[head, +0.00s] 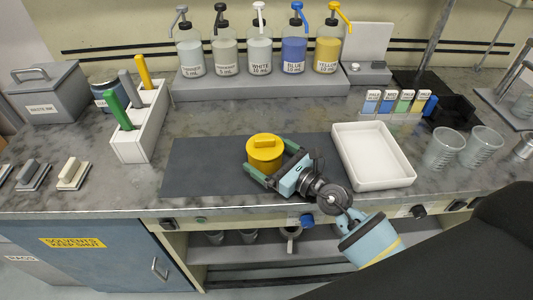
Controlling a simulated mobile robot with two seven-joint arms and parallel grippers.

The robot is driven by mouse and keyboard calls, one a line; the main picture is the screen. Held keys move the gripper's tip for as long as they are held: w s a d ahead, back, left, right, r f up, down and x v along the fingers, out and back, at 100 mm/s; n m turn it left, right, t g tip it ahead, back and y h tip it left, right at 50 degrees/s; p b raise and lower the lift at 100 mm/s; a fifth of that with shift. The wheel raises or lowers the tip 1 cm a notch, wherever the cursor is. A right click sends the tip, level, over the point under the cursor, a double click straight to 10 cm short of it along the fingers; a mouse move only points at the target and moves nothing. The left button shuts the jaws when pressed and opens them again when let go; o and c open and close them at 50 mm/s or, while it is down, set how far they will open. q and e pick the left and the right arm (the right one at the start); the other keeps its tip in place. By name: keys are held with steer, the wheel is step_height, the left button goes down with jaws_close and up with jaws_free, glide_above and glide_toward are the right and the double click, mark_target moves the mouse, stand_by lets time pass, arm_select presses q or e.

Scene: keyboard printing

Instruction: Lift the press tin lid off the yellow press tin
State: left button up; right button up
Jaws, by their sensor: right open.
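The yellow press tin (265,166) stands upright on the dark grey mat, left of the white tray. Its yellow lid (254,150) is on top, with a raised bar handle (265,140). My right gripper (267,157) reaches in from the lower right. It is open, with one finger at the front side of the tin and the other at its right side. I cannot tell whether the fingers touch the tin. The gripper partly hides the tin's lower right side. My left gripper is not in view.
A white empty tray (374,178) stands close right of my gripper. Glass beakers (444,149) stand further right. Pump bottles line a grey shelf (262,86) behind. A white rack (148,134) with coloured handles stands left. The mat's left part (203,165) is clear.

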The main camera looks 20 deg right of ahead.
steer(key=v, duration=1.1)
steer(key=shift+r, duration=0.1)
